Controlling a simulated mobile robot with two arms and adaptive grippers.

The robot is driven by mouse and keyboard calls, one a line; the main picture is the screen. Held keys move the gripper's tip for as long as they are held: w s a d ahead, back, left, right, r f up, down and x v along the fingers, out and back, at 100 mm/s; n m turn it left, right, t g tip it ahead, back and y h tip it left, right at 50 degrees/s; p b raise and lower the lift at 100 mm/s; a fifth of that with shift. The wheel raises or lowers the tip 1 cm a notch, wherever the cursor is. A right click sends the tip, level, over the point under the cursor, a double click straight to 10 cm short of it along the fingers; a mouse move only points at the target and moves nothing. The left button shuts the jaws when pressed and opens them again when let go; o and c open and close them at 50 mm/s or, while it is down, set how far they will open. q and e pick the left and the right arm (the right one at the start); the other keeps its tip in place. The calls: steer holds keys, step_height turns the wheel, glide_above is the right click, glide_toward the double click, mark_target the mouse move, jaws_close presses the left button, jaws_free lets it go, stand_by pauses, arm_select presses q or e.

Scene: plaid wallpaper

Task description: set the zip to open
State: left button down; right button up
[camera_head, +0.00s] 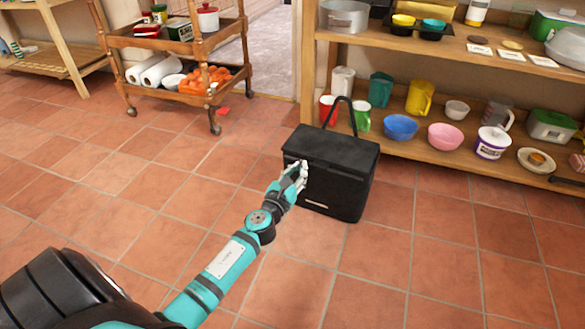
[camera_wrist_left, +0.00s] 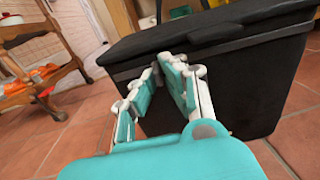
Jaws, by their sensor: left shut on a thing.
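A black box-shaped bag (camera_head: 345,187) with a lid and a raised carry handle (camera_head: 346,106) stands upright on the tiled floor. Its lid looks down. It also fills the right of the left wrist view (camera_wrist_left: 255,95). My left gripper (camera_head: 299,173) is at the bag's left front side, just below the lid edge. In the left wrist view my left gripper (camera_wrist_left: 161,70) has its fingertips close together at the lid seam near the corner. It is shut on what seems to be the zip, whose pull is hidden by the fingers. My right gripper is not in view.
A wooden shelf (camera_head: 440,168) with cups, bowls and jugs stands right behind the bag. A wooden trolley (camera_head: 180,45) on castors is at the back left. A small red object (camera_head: 223,112) lies on the floor near it. The tiles left and in front are clear.

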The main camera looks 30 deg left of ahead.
arm_select(q)
steer(key=c, duration=1.5)
jaws_free()
steer(key=shift+a, duration=0.15)
steer(key=shift+o, duration=0.2)
step_height(320, 180, up, 2)
steer(key=shift+a, duration=0.1)
step_height(320, 180, up, 8)
steer(key=shift+c, duration=0.4)
